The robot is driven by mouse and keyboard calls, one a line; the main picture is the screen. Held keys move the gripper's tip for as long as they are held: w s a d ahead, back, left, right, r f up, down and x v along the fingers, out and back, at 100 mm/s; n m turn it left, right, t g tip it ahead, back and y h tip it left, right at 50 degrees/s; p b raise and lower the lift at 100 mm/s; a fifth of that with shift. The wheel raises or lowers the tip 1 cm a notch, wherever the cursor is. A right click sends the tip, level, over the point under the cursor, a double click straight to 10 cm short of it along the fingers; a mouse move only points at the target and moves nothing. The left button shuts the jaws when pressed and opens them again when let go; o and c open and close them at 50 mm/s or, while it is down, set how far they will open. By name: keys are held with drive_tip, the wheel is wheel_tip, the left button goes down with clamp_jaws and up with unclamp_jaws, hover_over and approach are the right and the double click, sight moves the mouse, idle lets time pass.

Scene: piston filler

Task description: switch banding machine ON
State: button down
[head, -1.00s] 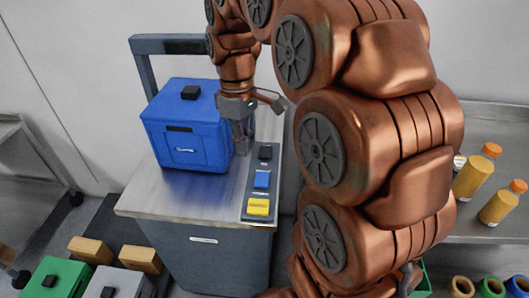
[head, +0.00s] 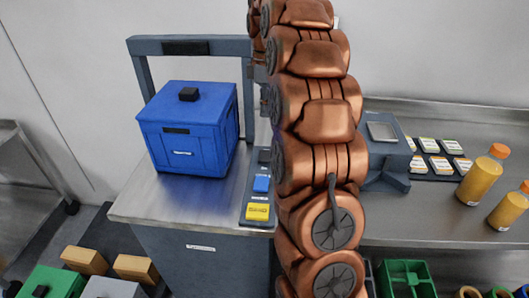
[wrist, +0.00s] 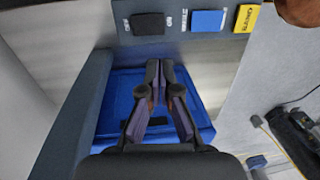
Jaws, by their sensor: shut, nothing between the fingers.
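The banding machine is a grey cabinet with a metal top (head: 140,205) and a dark arch (head: 215,46) over it. Its control strip (head: 246,205) carries a black rocker switch (head: 264,156), a blue button (head: 261,184) and a yellow button (head: 257,212). In the wrist view the black switch (wrist: 148,24) has small blurred labels on both sides; which side is pressed I cannot tell. My gripper (wrist: 160,63) is shut and empty, its tips just below the switch in that view, apart from it. In the head view my arm hides the gripper.
A blue box (head: 185,150) stands on the machine top, left of the strip. A side table (head: 420,210) on the right holds orange-capped bottles (head: 483,178), a grey device (head: 385,150) and small labelled cards (head: 440,165). Crates and wooden blocks lie below at the left.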

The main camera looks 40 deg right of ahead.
sight(265, 158)
drive_tip(key=shift+f, duration=0.15)
drive_tip(key=shift+s+a+f+p, duration=0.2)
drive_tip(key=shift+f+p, duration=0.25)
drive_tip(key=shift+f, duration=1.85)
drive_tip(key=shift+s+a+f+p, duration=0.25)
drive_tip(key=shift+f+p, duration=0.2)
drive_tip(key=shift+f, duration=1.8)
drive_tip(key=shift+s+a+f+p, duration=0.2)
drive_tip(key=shift+f+p, duration=0.25)
drive_tip(key=shift+f, duration=1.85)
drive_tip(key=shift+s+f+b, duration=0.15)
drive_tip(key=shift+f+b, duration=0.3)
drive_tip(key=shift+b, duration=0.3)
drive_tip(key=shift+r, duration=0.2)
drive_tip(key=shift+d, duration=0.1)
